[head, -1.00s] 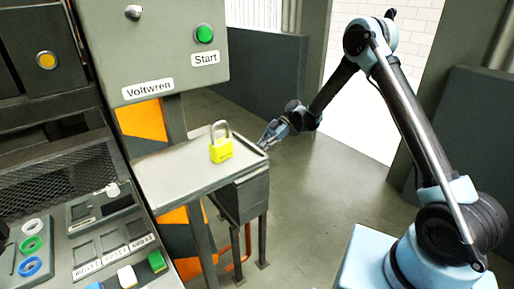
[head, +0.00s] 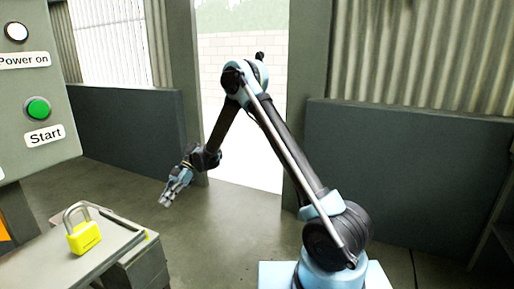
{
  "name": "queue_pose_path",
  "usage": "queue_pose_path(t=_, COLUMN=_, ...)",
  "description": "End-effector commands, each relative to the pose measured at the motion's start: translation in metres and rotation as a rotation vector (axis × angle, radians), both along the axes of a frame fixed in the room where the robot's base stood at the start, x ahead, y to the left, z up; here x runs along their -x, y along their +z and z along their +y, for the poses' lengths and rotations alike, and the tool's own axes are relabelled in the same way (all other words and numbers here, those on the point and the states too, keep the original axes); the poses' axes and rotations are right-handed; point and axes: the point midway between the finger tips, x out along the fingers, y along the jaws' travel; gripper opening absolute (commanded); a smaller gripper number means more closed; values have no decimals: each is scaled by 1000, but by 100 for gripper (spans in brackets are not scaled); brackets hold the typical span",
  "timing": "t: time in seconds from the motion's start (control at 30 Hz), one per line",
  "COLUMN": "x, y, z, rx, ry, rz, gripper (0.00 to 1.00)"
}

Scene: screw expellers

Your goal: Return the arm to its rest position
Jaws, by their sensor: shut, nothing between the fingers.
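My arm rises from its light blue base at the lower right, bends at a high elbow and slopes down to the left. My gripper (head: 167,203) hangs at the arm's end, shut and empty. It points down and left, in the air to the right of the shelf and above it in the picture. It is apart from the yellow padlock (head: 84,237), which stands upright with its grey shackle on top.
The padlock is on a grey metal shelf (head: 117,236) at the lower left. Above it is a panel with a green button (head: 38,108) labelled Start. Low dark walls (head: 410,170) flank a bright doorway (head: 240,160) behind my arm. The floor between is clear.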

Motion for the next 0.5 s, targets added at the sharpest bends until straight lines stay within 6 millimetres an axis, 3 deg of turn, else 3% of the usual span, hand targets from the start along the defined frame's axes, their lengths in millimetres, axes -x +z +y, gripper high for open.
queue_pose_path(t=0.1, x=-13, y=28, z=-26, rx=71, ry=-91, rz=-8, gripper=0)
queue_pose_path(t=0.5, x=-38, y=99, z=-119, rx=295, ry=-407, rz=-23, gripper=0)
